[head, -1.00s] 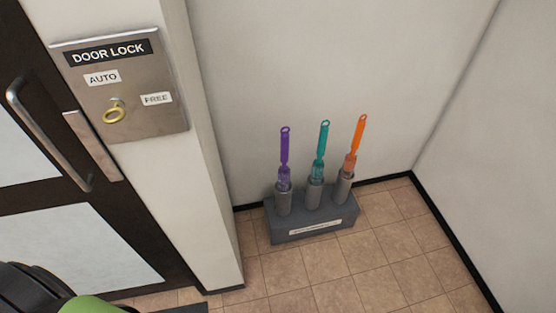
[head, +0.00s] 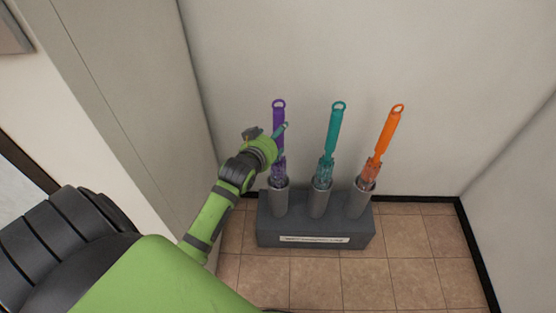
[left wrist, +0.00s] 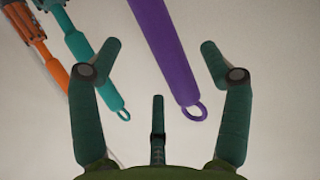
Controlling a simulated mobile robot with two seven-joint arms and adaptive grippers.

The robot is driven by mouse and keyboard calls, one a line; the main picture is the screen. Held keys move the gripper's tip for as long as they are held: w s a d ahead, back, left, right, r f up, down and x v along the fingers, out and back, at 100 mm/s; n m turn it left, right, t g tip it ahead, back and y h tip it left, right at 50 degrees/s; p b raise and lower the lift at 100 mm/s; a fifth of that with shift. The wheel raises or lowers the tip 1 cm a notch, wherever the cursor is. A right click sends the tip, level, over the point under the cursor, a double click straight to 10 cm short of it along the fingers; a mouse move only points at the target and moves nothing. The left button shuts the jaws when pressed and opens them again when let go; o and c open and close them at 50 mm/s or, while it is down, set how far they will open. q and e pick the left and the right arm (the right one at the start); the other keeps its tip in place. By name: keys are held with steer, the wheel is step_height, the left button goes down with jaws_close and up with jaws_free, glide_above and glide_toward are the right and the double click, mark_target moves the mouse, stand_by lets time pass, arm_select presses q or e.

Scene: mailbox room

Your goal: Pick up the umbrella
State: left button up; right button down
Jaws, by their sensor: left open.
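Three closed umbrellas stand upright in a dark grey stand with round tubes. They are a purple umbrella (head: 279,120) on the left, a teal umbrella (head: 332,132) in the middle and an orange umbrella (head: 387,135) on the right. Each handle ends in a ring. My left gripper (head: 267,131) is open at the purple handle and partly covers it. In the left wrist view, the purple handle (left wrist: 163,45) lies between the open fingers (left wrist: 161,48), with a gap on both sides. The teal umbrella (left wrist: 88,50) passes close to the left finger there. My right gripper is out of view.
The umbrella stand (head: 315,241) sits on a tiled floor (head: 400,285) against the back wall. A wall column (head: 130,100) rises close to my left arm on the left. Open floor lies in front and to the right.

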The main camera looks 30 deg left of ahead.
arm_select(q)
steer(key=x, duration=0.2)
steer(key=b+x, duration=0.1)
steer(key=x, duration=0.2)
steer(key=shift+w+f, duration=0.15)
steer(key=shift+f, duration=0.25)
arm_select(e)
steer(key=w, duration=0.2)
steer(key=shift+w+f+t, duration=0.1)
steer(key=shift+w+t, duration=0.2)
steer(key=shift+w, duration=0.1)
arm_select(q)
steer(key=shift+r, duration=0.1)
jaws_close()
